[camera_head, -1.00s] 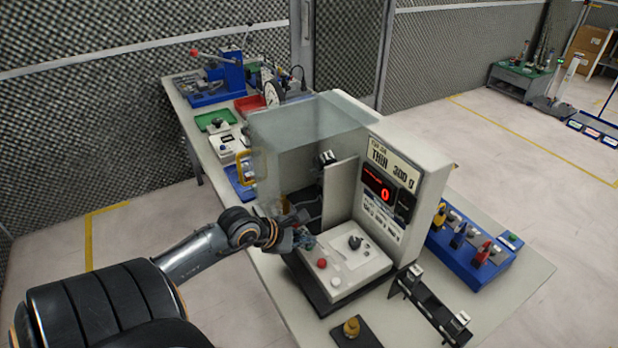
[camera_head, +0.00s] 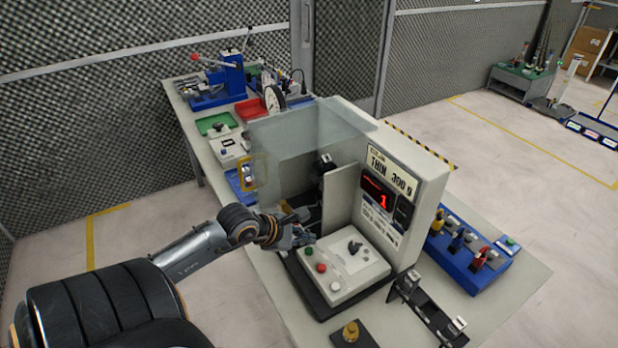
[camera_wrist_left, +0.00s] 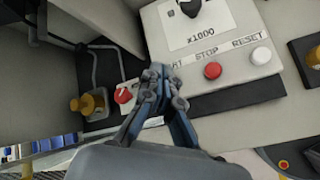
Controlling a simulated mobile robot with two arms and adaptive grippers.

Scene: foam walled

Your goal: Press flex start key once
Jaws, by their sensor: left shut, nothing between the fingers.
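The flex tester is a pale grey machine with a sloped control panel (camera_head: 352,262). A green key (camera_head: 308,250), a red key (camera_head: 320,267) and a white key run along the panel's near left side. In the left wrist view the red STOP key (camera_wrist_left: 212,70) and white RESET key (camera_wrist_left: 261,55) show; the start key is hidden behind my fingers. The red display (camera_head: 378,194) reads 1. My right gripper is out of view.
A clear guard (camera_head: 310,150) stands over the machine's left part, near my left wrist. A blue fixture (camera_head: 468,250) is at right, and a black rail (camera_head: 426,310) and brass piece (camera_head: 351,330) lie in front. Other bench devices stand behind.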

